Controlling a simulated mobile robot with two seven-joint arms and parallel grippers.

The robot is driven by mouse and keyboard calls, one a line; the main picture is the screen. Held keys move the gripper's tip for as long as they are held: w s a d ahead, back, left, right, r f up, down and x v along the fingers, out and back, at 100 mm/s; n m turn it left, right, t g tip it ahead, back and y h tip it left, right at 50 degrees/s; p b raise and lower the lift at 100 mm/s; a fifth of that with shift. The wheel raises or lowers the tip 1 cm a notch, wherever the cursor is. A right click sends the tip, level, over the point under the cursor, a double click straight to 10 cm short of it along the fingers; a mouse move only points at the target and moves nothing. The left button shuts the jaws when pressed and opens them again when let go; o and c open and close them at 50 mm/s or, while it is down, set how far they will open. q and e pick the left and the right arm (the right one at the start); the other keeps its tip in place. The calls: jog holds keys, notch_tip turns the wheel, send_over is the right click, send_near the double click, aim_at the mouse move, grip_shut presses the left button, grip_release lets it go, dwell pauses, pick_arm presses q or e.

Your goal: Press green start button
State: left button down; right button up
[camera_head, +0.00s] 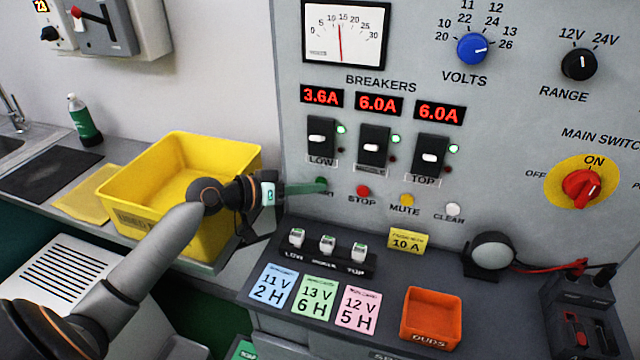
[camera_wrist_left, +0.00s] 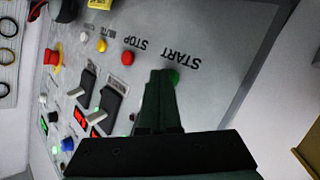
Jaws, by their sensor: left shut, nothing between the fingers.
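The green start button (camera_head: 322,182) is at the left end of the button row on the grey panel (camera_head: 480,115). My left gripper (camera_head: 312,188) is shut and empty, its fingertips pointing right at the button and overlapping it in the head view. In the left wrist view the green button (camera_wrist_left: 174,77) shows just beside the shut fingertips (camera_wrist_left: 160,76), partly covered by them, under the word START. I cannot tell whether the fingertips touch it or whether it is pressed in. My right gripper is not in view.
A red stop button (camera_head: 362,191), yellow mute button (camera_head: 407,200) and white clear button (camera_head: 453,209) continue the row to the right. Breaker switches (camera_head: 374,146) are above. A dark console (camera_head: 390,265) with cards juts out below. A yellow bin (camera_head: 150,212) stands under my left arm.

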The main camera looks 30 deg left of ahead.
pick_arm(q)
jog(key=shift+s, duration=0.1)
dwell(0.3)
jog(key=shift+s+d+p, duration=0.2)
jog(key=shift+s+p, duration=0.1)
jog(key=shift+s, duration=0.4)
jog(key=shift+s+d+p, duration=0.2)
jog(key=shift+s, duration=0.6)
jog(key=shift+s+d+p, duration=0.2)
jog(key=shift+s+p, duration=0.05)
jog(key=shift+s, duration=0.55)
jog(key=shift+s+d+p, duration=0.2)
jog(key=shift+s, duration=0.6)
